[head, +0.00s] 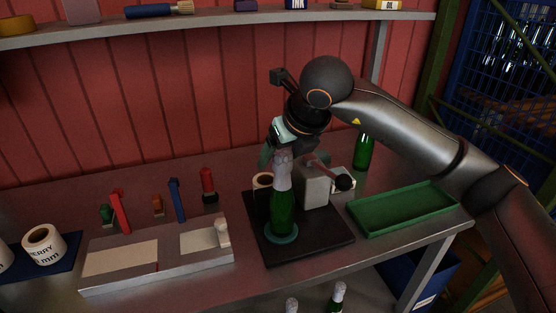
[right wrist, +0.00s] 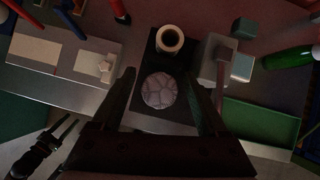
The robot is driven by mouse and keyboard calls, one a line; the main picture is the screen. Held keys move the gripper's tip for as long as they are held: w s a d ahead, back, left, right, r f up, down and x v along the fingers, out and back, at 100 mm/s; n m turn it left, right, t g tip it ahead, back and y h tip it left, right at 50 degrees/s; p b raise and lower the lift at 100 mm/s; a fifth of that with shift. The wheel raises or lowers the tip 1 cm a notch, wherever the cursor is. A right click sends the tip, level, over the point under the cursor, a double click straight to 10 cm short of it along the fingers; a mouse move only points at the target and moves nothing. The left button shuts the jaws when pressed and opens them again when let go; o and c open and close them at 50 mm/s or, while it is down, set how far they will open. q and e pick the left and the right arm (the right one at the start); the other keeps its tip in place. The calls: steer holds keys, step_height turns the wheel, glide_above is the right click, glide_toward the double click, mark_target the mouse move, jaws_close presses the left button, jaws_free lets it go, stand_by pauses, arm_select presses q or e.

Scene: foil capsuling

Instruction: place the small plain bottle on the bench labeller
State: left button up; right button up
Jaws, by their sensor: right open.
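A green bottle (head: 282,208) with a pale foil-like top stands upright on the round teal pad of the bench labeller (head: 325,238). The labeller has a dark base, a grey block and a lever with a black knob. My right gripper (head: 281,150) is open at the bottle's top. In the right wrist view the bottle's crinkled round top (right wrist: 158,90) shows between the spread fingers; I cannot tell if they touch it. A dark two-pronged shape (right wrist: 62,135) at the lower left may be my left gripper. Another green bottle (head: 363,151) stands behind the labeller.
An empty green tray (head: 402,209) lies right of the labeller. A grey board with pale panels (head: 158,262) lies left of it. Several coloured tools stand behind the board, and label rolls (head: 43,245) are at far left. A shelf (head: 215,20) crosses the back.

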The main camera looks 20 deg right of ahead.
steer(key=v, duration=0.9)
steer(key=shift+s+r+b, duration=0.15)
steer(key=shift+r+b, duration=0.1)
steer(key=shift+b, duration=0.05)
